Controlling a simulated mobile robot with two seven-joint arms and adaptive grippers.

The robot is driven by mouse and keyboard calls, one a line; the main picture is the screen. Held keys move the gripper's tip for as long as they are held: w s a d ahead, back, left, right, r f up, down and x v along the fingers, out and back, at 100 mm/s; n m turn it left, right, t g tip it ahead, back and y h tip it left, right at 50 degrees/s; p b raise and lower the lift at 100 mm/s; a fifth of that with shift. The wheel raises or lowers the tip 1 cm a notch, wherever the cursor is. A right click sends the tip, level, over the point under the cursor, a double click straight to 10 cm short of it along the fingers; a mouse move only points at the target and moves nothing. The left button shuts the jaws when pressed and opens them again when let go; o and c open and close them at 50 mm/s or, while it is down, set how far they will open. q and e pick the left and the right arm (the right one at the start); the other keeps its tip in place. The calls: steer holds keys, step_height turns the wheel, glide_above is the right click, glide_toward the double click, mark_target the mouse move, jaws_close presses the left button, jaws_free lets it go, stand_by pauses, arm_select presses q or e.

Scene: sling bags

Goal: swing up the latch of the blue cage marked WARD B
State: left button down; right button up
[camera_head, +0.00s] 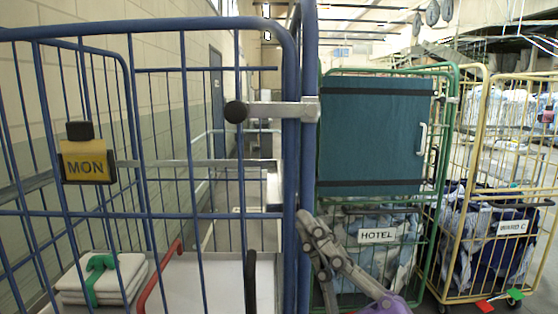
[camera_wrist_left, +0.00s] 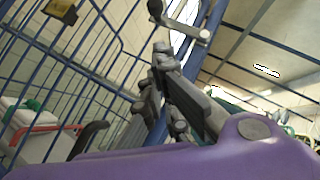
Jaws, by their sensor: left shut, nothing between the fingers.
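The blue cage (camera_head: 292,180) fills the left half of the head view. No WARD B marking is readable on it. Its latch (camera_head: 275,109) is a grey bar lying level across the upper bars, with a black knob at its left end and a bracket at the corner post. The latch also shows at the top of the left wrist view (camera_wrist_left: 183,25). My left gripper (camera_head: 310,222) is shut and empty, close beside the blue post and well below the latch; its fingers show in the wrist view (camera_wrist_left: 158,62). I cannot tell whether it touches the post. My right gripper is not in view.
A yellow MON tag (camera_head: 87,166) hangs on the blue cage's front. Folded white linen (camera_head: 125,272) with a green piece lies inside, near a red handle (camera_head: 158,280). A green HOTEL cage (camera_head: 440,170) and a yellow WARD C cage (camera_head: 472,150) stand to the right.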

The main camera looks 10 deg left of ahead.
mark_target(273, 111)
arm_select(q)
steer(key=p+x, duration=0.1)
steer(key=x, duration=0.2)
steer(key=p+x, duration=0.1)
steer(key=x, duration=0.2)
steer(key=p+x, duration=0.1)
steer(key=x, duration=0.3)
steer(key=shift+s+d+r, duration=0.1)
steer(key=shift+s+r, duration=0.2)
steer(key=shift+r, duration=0.05)
steer(key=shift+s+a+r+p, duration=0.1)
steer(key=shift+a+r+p, duration=0.65)
steer(key=shift+r, duration=0.2)
steer(key=shift+s+a+r, duration=0.1)
steer(key=shift+a+r, duration=0.25)
steer(key=shift+r, duration=0.05)
steer(key=shift+f, duration=0.1)
